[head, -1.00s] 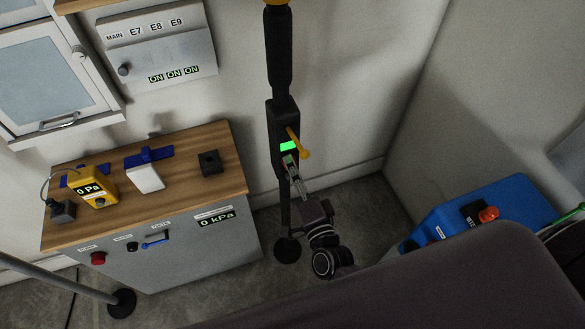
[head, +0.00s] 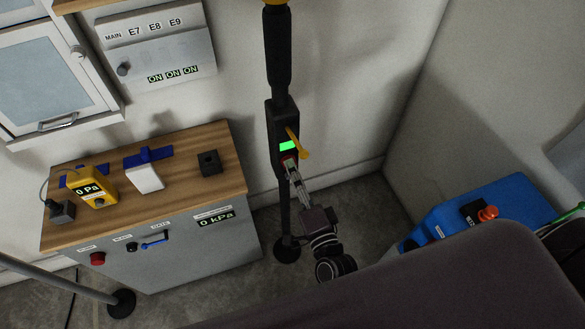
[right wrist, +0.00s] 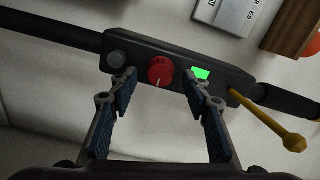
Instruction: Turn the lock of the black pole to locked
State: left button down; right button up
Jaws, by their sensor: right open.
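The black pole (head: 279,60) stands upright near the wall, with a black lock box (head: 274,128) on it. The box carries a green lit display (head: 288,146), a yellow lever (head: 299,143) and a red knob (head: 289,159). In the right wrist view the red knob (right wrist: 161,72) has a pale pointer mark pointing roughly down in the picture. The display (right wrist: 201,74) is right of it. My right gripper (right wrist: 160,84) is open and empty, its fingers either side of the knob and apart from it. My left gripper is not in view.
A wooden-topped cabinet (head: 222,165) with a yellow gauge (head: 92,187) and small parts stands left of the pole. A grey switch panel (head: 190,58) hangs above it. A blue case (head: 480,205) is at the right. The floor around the pole's base looks clear.

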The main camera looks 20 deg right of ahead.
jog(key=s, duration=1)
jog(key=shift+d, duration=0.15)
jog(key=shift+w, duration=0.1)
jog(key=s+f+n+g+y+b, duration=0.1)
jog(key=s+f+n+g, duration=0.25)
jog(key=f, duration=0.75)
jog(key=s+f+n+g, duration=0.2)
jog(key=s+f+n, duration=0.15)
jog(key=f, duration=0.65)
jog(key=s+f+n+g+y+b, duration=0.1)
jog(key=s+f+n+g, duration=0.25)
jog(key=f, duration=0.75)
jog(key=s+d+f+n+g+h, duration=0.1)
jog(key=s+d+f+n+g, duration=0.2)
jog(key=s+f, duration=0.4)
jog(key=s+d+f+n+g+h, duration=0.1)
jog(key=s+d+f+n+g, duration=0.2)
jog(key=s, duration=1)
notch_tip(320, 180, down, 5)
jog(key=shift+d+f+n+g+h, duration=0.15)
jog(key=shift+d+n+g+h, duration=0.2)
jog(key=shift+d+g, duration=0.7)
jog(key=shift+s, duration=0.1)
